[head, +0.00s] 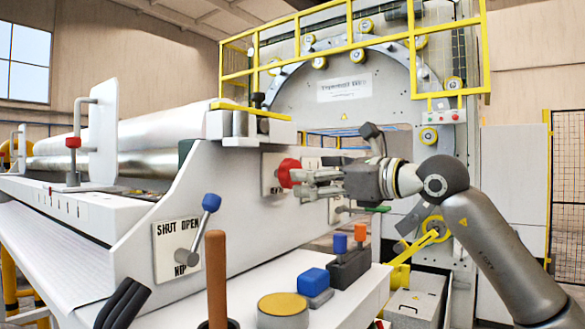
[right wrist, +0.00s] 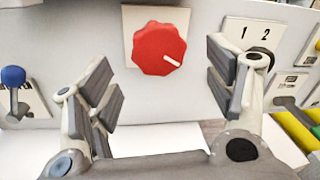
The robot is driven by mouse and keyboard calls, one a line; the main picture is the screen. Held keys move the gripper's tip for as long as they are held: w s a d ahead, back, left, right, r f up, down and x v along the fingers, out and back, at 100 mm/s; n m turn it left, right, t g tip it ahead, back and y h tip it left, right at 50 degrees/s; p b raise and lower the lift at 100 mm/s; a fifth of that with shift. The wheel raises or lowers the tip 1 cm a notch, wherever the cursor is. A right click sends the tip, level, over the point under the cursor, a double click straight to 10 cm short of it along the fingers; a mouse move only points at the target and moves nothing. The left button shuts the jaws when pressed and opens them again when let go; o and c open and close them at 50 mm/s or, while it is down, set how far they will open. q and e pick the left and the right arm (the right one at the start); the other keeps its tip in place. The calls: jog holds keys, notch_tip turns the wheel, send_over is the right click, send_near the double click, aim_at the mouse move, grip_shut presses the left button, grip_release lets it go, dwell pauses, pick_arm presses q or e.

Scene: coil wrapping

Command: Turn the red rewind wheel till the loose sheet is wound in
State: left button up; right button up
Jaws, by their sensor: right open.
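The red rewind wheel (head: 288,172) sticks out from a plate on the white machine's front panel. In the right wrist view the wheel (right wrist: 156,46) has a scalloped rim and a white mark pointing lower right. My right gripper (head: 312,180) is open in front of the wheel. In its wrist view the two dark-padded fingers (right wrist: 168,88) stand wide apart, with the wheel beyond and between them, not clasped. A shiny silver roll (head: 150,140) lies along the machine at left. I cannot clearly tell a loose sheet.
A blue-knobbed lever (head: 198,229) stands by the SHUT/OPEN plate. A ledge in front holds a wooden handle (head: 216,280), a yellow-topped roll (head: 283,306) and a blue block (head: 314,281). A 1/2 selector plate (right wrist: 255,36) is right of the wheel.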

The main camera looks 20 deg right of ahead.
aim_at(286, 174)
jog(key=p+x, duration=0.1)
jog(key=x, duration=0.4)
jog(key=shift+w+a+p, duration=0.2)
jog(key=shift+p, duration=0.1)
jog(key=shift+w+a, duration=0.2)
jog(key=shift+w, duration=0.15)
jog(key=shift+f, duration=0.1)
jog(key=shift+w, duration=0.1)
jog(key=c, duration=1)
pick_arm(q)
jog(key=shift+w+r, duration=0.15)
jog(key=shift+r, duration=0.45)
jog(key=shift+w+r, duration=0.15)
jog(key=shift+r, duration=0.45)
pick_arm(e)
jog(key=shift+c, duration=0.3)
pick_arm(q)
jog(key=shift+f, duration=0.15)
pick_arm(e)
jog(key=shift+m, duration=0.3)
